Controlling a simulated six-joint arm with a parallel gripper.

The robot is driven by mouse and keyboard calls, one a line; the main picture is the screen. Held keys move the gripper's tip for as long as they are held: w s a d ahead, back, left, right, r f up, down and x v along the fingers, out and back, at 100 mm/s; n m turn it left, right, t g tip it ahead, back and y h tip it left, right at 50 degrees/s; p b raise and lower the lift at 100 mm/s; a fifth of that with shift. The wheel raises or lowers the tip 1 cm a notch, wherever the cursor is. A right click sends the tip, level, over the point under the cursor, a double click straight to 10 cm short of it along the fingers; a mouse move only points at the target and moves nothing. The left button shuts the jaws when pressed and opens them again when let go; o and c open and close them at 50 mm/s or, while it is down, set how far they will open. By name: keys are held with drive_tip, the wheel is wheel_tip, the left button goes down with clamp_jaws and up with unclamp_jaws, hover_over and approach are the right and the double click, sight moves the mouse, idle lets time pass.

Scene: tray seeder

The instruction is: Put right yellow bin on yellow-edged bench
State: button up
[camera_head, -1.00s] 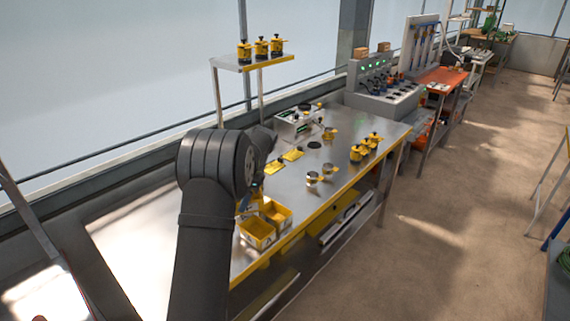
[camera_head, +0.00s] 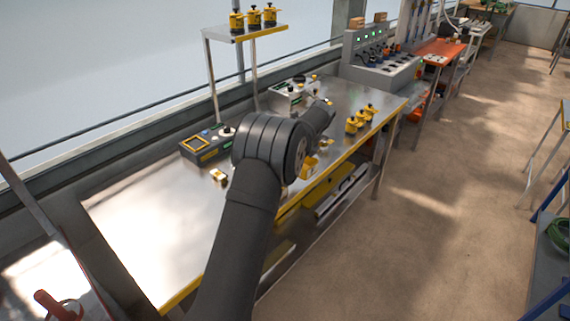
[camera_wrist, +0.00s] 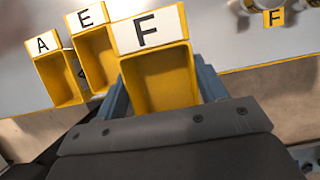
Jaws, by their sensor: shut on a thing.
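The right yellow bin (camera_wrist: 160,80), labelled F, sits between the two blue-grey fingers of my gripper (camera_wrist: 162,88) in the wrist view, and the gripper is shut on it. Two more yellow bins, labelled E (camera_wrist: 97,55) and A (camera_wrist: 55,78), stand to its left. The yellow-edged bench (camera_head: 150,225) is the long metal table in the head view. My arm covers part of it and hides the gripper. A bit of yellow bin (camera_head: 309,163) shows just right of the arm. I cannot tell whether bin F is lifted.
A black device (camera_head: 206,143) and a small yellow part (camera_head: 218,175) lie on the bench left of my arm. Yellow canisters (camera_head: 361,118) stand near the right end. A raised shelf (camera_head: 245,34) holds several more. The bench's near-left surface is clear.

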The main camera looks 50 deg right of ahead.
drive_tip(key=w+f, duration=0.2)
drive_tip(key=w, duration=0.1)
drive_tip(key=w+f, duration=0.1)
drive_tip(key=w, duration=0.1)
drive_tip(key=shift+f, duration=2)
drive_tip(key=shift+f, duration=0.1)
drive_tip(key=o, duration=0.8)
drive_tip(key=shift+c, duration=0.2)
drive_tip(key=v, duration=1.2)
drive_tip(key=shift+w, duration=0.1)
